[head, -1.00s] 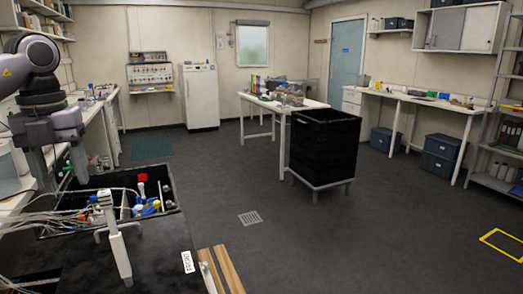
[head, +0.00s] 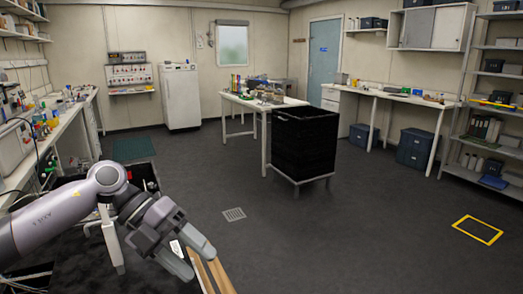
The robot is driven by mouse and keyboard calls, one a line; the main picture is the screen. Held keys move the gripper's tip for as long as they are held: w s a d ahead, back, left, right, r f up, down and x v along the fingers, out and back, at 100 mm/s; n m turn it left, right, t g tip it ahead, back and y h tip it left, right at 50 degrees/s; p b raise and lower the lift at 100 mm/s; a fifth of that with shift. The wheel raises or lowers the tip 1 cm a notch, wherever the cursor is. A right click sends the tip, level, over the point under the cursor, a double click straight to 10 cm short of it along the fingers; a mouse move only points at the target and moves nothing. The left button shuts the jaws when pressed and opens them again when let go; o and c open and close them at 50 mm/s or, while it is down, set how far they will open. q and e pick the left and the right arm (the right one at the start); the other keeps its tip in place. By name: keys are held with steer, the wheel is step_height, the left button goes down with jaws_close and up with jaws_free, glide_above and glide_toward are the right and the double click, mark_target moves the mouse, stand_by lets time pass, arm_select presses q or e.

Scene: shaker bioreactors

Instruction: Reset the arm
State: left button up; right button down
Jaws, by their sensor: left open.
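My left arm comes in from the left edge, low in the head view, and reaches over the dark bench area in front of me. Its gripper (head: 199,264) points down and to the right, with its two fingers apart and nothing between them. It is in front of the wooden strips (head: 212,272) in the picture; I cannot tell whether it touches anything. The arm hides much of the black bin (head: 147,172) at the lower left and its contents. My right gripper is not in view.
A cluttered side bench (head: 50,150) runs along the left. A black crate on a stand (head: 303,145) is in mid-room, by a white table (head: 240,98). The floor to the right is clear, with a yellow floor marking (head: 477,229).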

arm_select(q)
steer(key=s+d+f+n+t+h, duration=0.1)
steer(key=s+d+n+t+h, duration=0.15)
steer(key=d+h, duration=0.3)
steer(key=s+d+f+n+t+h, duration=0.1)
steer(key=d+n+h, duration=0.2)
steer(key=d+h, duration=0.25)
steer(key=a+f+n+t+y, duration=0.55)
steer(key=f+n+t, duration=0.2)
steer(key=n, duration=0.35)
steer(key=a+f+n+t+y, duration=0.4)
steer(key=f+n+t+y, duration=0.3)
steer(key=n, duration=0.4)
steer(key=s+a+f+n+g+y, duration=0.2)
steer(key=s+a+f+n+y, duration=0.1)
steer(key=s+f, duration=0.4)
steer(key=s+a+f+n+g+y, duration=0.3)
steer(key=s+a+f, duration=0.3)
steer(key=s+f, duration=0.2)
steer(key=shift+f, duration=0.2)
steer(key=shift+s+n, duration=0.1)
steer(key=shift+n, duration=0.15)
